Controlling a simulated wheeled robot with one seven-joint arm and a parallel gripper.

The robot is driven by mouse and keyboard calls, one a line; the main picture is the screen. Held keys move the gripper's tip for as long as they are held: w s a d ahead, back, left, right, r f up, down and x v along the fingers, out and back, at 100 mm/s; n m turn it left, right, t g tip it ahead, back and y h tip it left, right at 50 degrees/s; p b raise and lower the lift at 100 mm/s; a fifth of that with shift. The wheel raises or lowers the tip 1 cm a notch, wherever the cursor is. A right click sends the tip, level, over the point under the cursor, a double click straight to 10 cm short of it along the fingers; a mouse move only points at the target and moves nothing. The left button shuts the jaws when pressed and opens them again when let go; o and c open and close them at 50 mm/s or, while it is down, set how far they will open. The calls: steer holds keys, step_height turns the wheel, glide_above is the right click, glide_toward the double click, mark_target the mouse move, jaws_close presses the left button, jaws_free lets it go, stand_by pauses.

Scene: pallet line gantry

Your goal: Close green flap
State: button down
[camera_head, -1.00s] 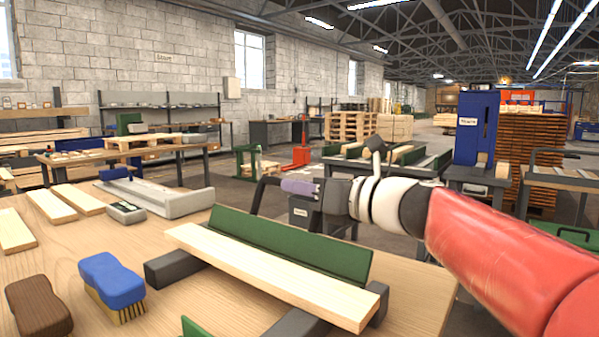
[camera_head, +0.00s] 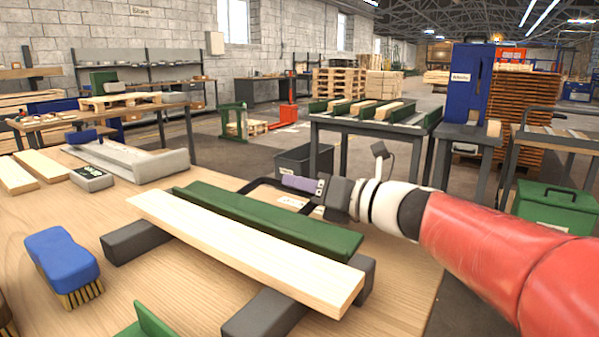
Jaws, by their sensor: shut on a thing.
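The green flap (camera_head: 265,217) is a long hinged-looking strip along the far side of a pale plank (camera_head: 240,250) on the workbench, tilted rather than upright. My gripper (camera_head: 262,194) reaches in from the right, and its dark fingers are at the flap's far upper edge. They look shut on that edge, but the flap partly hides the fingertips. The plank rests across dark grey blocks (camera_head: 137,241).
A blue brush (camera_head: 62,262) and a smaller green piece (camera_head: 146,322) are at the front left of the bench (camera_head: 110,290). A grey device (camera_head: 92,179) lies behind. A lidded green bin (camera_head: 556,208) stands at right.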

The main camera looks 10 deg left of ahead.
steer(key=shift+s+a+f, duration=0.15)
steer(key=shift+f, duration=0.5)
steer(key=c, duration=1.8)
jaws_free()
steer(key=shift+s+r, duration=0.1)
steer(key=shift+s, duration=0.1)
steer(key=o, duration=0.4)
steer(key=shift+w, duration=0.1)
steer(key=shift+d, duration=0.25)
steer(key=v, duration=0.7)
steer(key=shift+d, duration=0.15)
